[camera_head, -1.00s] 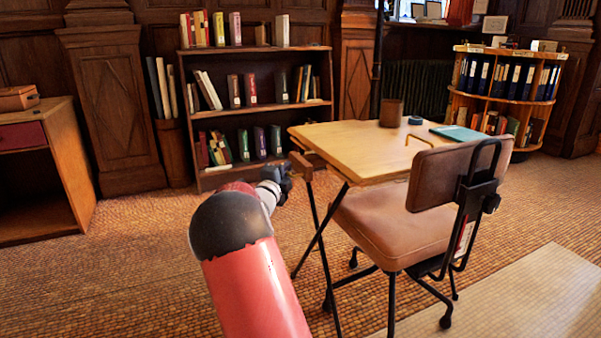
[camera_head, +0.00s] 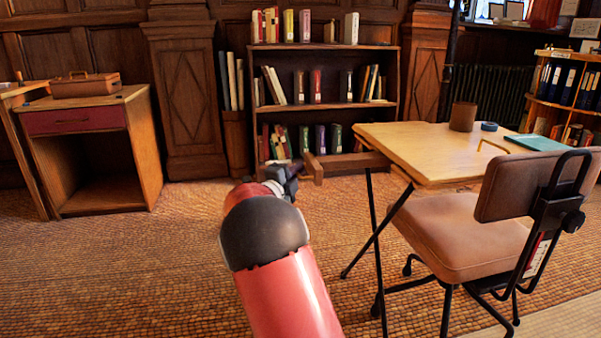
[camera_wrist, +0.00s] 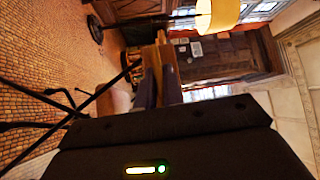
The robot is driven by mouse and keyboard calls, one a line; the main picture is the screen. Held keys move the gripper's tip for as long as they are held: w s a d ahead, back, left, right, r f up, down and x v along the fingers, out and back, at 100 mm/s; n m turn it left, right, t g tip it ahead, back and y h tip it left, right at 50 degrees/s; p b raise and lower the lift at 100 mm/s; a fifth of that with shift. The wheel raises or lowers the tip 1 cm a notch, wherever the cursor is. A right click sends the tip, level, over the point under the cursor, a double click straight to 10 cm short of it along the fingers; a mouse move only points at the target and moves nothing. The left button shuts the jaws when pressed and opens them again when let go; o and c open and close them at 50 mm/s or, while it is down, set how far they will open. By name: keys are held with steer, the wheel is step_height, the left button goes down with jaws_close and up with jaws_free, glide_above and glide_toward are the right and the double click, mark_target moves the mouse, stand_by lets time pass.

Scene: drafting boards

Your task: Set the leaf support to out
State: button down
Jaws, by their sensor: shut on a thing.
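The drafting table (camera_head: 430,148) has a light wooden top on thin dark legs. Its leaf support, a wooden bar (camera_head: 350,163) with an end block, sticks out well past the table's left edge. My gripper (camera_head: 300,172) is at the outer end of the bar, shut on it. In the wrist view the fingers (camera_wrist: 160,88) close around the wooden bar (camera_wrist: 161,42). The exact contact is partly hidden by the fingers and the dark gripper body.
A brown chair (camera_head: 465,235) stands at the table's front. A cup (camera_head: 463,116), a blue roll and a teal book lie on the top. A bookcase (camera_head: 325,50) stands behind, a desk (camera_head: 90,120) at left.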

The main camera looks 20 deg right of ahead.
steer(key=shift+a+f, duration=0.1)
steer(key=shift+a, duration=0.15)
steer(key=c, duration=1.6)
jaws_free()
steer(key=shift+w+a, duration=0.1)
steer(key=shift+c, duration=0.2)
steer(key=shift+o, duration=0.6)
steer(key=r+v, duration=0.1)
steer(key=v, duration=0.6)
steer(key=shift+s+a+f, duration=0.25)
steer(key=shift+a+f, duration=0.05)
steer(key=shift+f, duration=0.25)
